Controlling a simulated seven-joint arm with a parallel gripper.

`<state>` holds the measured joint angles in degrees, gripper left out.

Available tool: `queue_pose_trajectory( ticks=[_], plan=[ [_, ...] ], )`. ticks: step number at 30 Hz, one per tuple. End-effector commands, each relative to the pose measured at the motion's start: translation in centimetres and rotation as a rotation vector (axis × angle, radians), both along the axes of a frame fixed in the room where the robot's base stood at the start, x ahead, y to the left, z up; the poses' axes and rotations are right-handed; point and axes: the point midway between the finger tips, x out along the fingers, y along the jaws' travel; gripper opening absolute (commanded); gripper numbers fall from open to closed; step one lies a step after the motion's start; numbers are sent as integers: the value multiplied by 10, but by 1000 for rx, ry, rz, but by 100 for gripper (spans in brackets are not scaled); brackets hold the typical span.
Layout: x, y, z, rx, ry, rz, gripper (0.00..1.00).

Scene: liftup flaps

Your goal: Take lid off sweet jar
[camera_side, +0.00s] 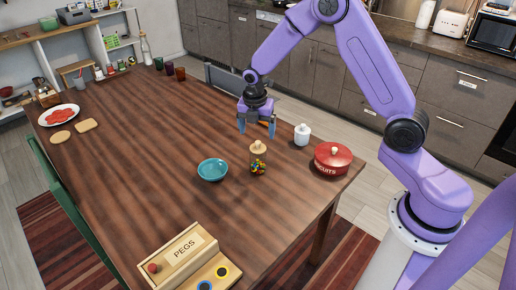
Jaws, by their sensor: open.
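The sweet jar (258,166) is a small clear jar with colourful sweets inside, standing upright on the wooden table. Its wooden lid (258,147) with a round knob sits on top. My gripper (257,129) is open and points down above the table, just behind the jar in the picture. It appears apart from the lid. No object shows clearly between its fingers.
A teal bowl (212,170) stands left of the jar. A white lidded pot (302,135) and a red lidded pot (332,160) stand to the right. A wooden PEGS box (183,256) lies at the front. The table's middle left (150,130) is clear.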

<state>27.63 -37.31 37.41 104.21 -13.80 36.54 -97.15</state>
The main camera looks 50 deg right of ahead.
Motion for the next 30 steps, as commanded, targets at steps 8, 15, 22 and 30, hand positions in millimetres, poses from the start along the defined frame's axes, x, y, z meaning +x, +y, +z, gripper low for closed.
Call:
queue_pose_trajectory(
  ticks=[8, 15, 22, 30],
  plan=[
    [2, -3, -18, 0, -1, 1, 89],
    [5, -9, -47, 0, 3, 0, 89],
    [7, -11, -65, 1, -2, 1, 89],
    [7, -11, -65, 1, -2, 1, 79]
  ],
)
